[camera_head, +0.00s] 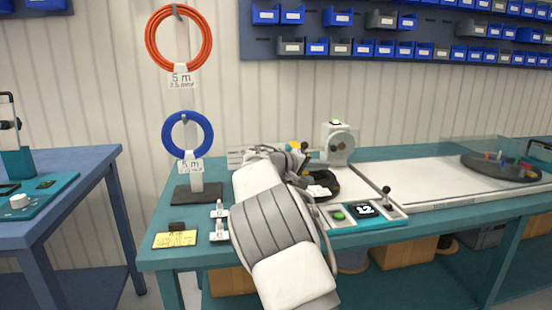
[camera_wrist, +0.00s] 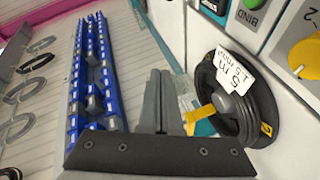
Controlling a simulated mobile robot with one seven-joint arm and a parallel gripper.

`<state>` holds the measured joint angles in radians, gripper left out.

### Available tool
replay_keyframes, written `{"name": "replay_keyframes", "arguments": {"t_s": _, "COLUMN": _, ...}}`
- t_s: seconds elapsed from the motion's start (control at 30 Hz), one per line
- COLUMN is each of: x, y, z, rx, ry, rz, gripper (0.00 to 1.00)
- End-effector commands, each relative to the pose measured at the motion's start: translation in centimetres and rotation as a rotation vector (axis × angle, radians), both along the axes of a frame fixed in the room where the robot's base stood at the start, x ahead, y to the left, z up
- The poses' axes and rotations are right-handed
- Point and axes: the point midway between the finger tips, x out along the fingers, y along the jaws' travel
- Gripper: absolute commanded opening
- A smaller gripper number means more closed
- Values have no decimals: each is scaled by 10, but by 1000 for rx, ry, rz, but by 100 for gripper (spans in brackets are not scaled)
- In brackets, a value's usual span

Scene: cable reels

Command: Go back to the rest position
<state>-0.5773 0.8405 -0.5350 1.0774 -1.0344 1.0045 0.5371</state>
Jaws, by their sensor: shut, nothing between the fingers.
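My arm reaches over the teal workbench in the head view and hides most of my gripper there. In the wrist view my gripper (camera_wrist: 160,85) shows with its two grey fingers pressed together and nothing between them. A black cable coil (camera_wrist: 262,108) with a white "5 m" label and a yellow tie lies just right of the fingers in that view, apart from them as far as I can tell. The same coil (camera_head: 327,190) is partly hidden behind my arm in the head view.
An orange coil (camera_head: 151,42) and a blue coil (camera_head: 168,133) hang on a stand at the bench's left. A white machine (camera_head: 339,149) stands behind. A turntable (camera_head: 500,171) is at right. Blue bins (camera_head: 318,47) line the wall.

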Motion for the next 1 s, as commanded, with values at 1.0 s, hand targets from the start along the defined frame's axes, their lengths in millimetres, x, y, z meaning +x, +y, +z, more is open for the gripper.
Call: {"name": "replay_keyframes", "arguments": {"t_s": 1.0, "x": -338, "y": -68, "z": 3, "rx": 956, "ry": 231, "rz": -35, "gripper": 0}}
